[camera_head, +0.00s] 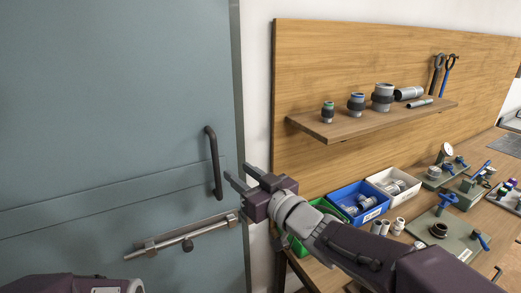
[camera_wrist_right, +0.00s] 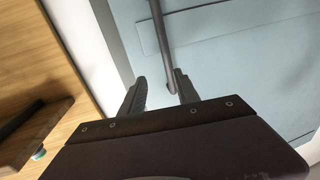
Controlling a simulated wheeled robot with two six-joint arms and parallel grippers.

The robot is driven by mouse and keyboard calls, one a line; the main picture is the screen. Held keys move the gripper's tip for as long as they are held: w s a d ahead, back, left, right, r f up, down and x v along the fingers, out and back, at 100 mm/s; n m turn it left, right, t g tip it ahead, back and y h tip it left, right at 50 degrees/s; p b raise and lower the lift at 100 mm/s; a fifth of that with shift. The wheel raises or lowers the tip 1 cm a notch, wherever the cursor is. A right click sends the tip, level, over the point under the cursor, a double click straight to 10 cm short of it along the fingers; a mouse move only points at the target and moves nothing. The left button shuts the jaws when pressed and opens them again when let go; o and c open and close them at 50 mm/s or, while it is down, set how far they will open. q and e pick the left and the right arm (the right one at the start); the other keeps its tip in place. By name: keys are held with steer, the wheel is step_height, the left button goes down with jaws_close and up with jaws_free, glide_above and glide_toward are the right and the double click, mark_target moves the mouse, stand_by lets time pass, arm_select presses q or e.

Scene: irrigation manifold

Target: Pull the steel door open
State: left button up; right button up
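The steel door (camera_head: 110,120) is a large blue-grey panel filling the left of the head view, and it looks shut against its frame. A dark vertical bar handle (camera_head: 214,162) is mounted near its right edge. A steel slide bolt (camera_head: 185,238) lies across the door below the handle. My right gripper (camera_head: 240,176) is open, just right of the handle's lower end, with its fingers pointing toward it. In the right wrist view the handle (camera_wrist_right: 160,40) runs down toward the gap between the open fingers (camera_wrist_right: 160,92). The fingers are not closed on it. My left gripper is not visible.
A wooden workbench (camera_head: 310,262) stands right of the door, with a blue bin (camera_head: 349,190), a white bin (camera_head: 378,174) and a green bin partly behind my right arm. A shelf (camera_head: 335,128) with pipe fittings hangs on the wooden backboard (camera_head: 300,70).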

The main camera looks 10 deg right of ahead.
mark_target(217, 161)
steer(key=x, duration=0.3)
steer(key=a+x, duration=0.1)
steer(key=x, duration=0.2)
steer(key=p+x, duration=0.1)
steer(key=x, duration=0.2)
steer(key=shift+s+a+r, duration=0.15)
steer(key=shift+s+a, duration=0.1)
steer(key=shift+s, duration=0.1)
steer(key=shift+w+a, duration=0.15)
steer(key=shift+a, duration=0.1)
steer(key=shift+d, duration=0.2)
steer(key=shift+c, duration=0.7)
jaws_close()
